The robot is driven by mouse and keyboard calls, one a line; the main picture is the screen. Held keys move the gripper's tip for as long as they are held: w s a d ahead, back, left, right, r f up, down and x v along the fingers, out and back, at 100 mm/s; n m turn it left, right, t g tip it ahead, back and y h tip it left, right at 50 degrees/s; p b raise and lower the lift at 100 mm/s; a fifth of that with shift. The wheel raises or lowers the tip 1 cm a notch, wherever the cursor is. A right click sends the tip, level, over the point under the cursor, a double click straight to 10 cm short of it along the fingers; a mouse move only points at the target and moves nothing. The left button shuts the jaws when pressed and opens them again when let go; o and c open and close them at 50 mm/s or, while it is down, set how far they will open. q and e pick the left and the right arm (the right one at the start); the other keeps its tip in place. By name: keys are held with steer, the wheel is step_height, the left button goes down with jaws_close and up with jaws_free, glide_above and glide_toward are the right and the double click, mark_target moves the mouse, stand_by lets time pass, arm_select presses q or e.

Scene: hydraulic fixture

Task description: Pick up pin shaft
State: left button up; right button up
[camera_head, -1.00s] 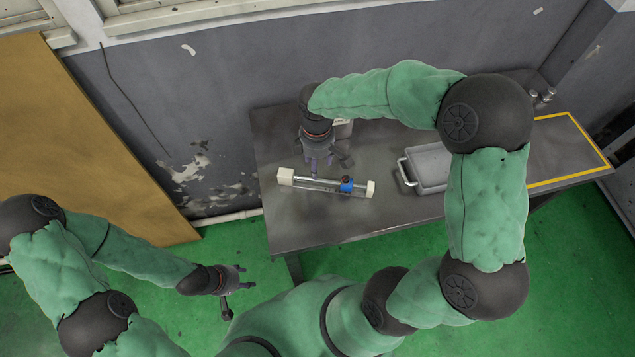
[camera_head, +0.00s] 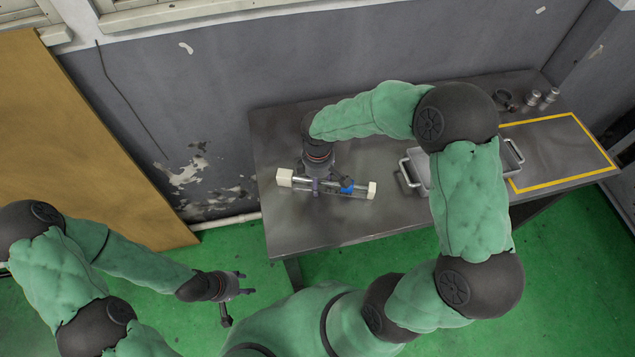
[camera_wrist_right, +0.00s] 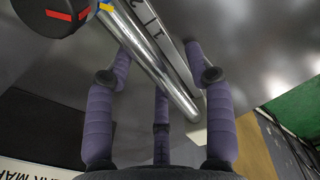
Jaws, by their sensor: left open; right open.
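The pin shaft is a shiny metal rod (camera_head: 302,181) lying on a fixture with a white block (camera_head: 284,177) at its left end, another (camera_head: 372,190) at its right, and a blue part (camera_head: 347,186). My right gripper (camera_head: 318,188) is low over the rod, left of the blue part, and partly hides it. In the right wrist view the rod (camera_wrist_right: 160,75) runs diagonally between the open purple fingers (camera_wrist_right: 158,55). I cannot tell whether they touch it. My left gripper (camera_head: 248,284) is open and empty, away from the table over the green floor.
The grey table (camera_head: 285,225) has clear room in front of the fixture. A grey tray with handles (camera_head: 408,172) stands to the right, partly behind my right arm. Several metal parts (camera_head: 533,97) stand at the back right beside a yellow-outlined area (camera_head: 560,150).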

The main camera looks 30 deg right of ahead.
jaws_close()
steer(key=shift+r, duration=0.1)
